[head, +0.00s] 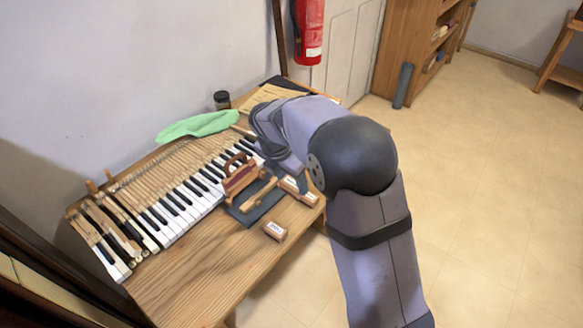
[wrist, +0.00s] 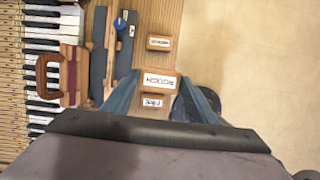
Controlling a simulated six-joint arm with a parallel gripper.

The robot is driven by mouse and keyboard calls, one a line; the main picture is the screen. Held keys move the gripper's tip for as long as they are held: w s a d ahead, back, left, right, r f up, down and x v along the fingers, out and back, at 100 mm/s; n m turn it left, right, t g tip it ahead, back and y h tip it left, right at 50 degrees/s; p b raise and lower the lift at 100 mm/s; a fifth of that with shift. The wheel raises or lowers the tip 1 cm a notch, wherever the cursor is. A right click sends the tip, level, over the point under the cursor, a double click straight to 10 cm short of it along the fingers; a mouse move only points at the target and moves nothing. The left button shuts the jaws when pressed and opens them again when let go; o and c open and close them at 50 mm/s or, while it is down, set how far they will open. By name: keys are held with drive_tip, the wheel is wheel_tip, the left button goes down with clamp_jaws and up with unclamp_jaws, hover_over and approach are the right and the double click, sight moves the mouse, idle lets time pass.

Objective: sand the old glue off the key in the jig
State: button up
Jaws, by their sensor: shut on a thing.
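My gripper (wrist: 160,76) is shut on the sanding block marked ROUGH (wrist: 160,83), with one finger on each side of it. In the head view my arm partly hides the gripper and the labelled blocks (head: 298,190). Left of the gripper in the wrist view, a narrow pale wooden piece (wrist: 111,42) runs between two dark grey strips (wrist: 98,50), which seem to be the jig. A blue knob (wrist: 120,24) sits at its upper end. In the head view a wooden bar (head: 260,195) lies over the dark mat (head: 250,212). Old glue is too small to make out.
A block marked FINE (wrist: 152,102) lies close behind the held one. Another labelled block (wrist: 158,43) lies apart, nearer the table's near end. A wooden caddy with a handle (head: 240,174) stands between jig and keyboard (head: 180,200). The front table (head: 215,270) is clear.

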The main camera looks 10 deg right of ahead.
sight(294, 189)
drive_tip(key=s+r+p, duration=0.1)
drive_tip(key=p, duration=0.2)
drive_tip(key=shift+s+r+p, duration=0.1)
drive_tip(key=shift+r+p, duration=0.2)
drive_tip(key=shift+r, duration=0.05)
drive_tip(key=s+p, duration=0.1)
drive_tip(key=p, duration=0.3)
drive_tip(key=shift+s+a+r, duration=0.1)
drive_tip(key=shift+s+a, duration=0.05)
drive_tip(key=shift+a, duration=0.05)
drive_tip(key=s+a+f+m+g+p, duration=0.25)
drive_tip(key=a+f+m+p, duration=0.35)
drive_tip(key=m+p, duration=0.5)
drive_tip(key=w+a+r+n+t+y, duration=0.1)
drive_tip(key=w+a+n+y, duration=0.1)
drive_tip(key=n, duration=1.2)
drive_tip(key=w+a+r+n+t+y+b, duration=0.1)
drive_tip(key=w+a+n, duration=0.4)
drive_tip(key=n, duration=0.9)
drive_tip(key=shift+w+n+y+b, duration=0.35)
drive_tip(key=shift+w+y, duration=0.55)
drive_tip(key=shift+w, duration=0.3)
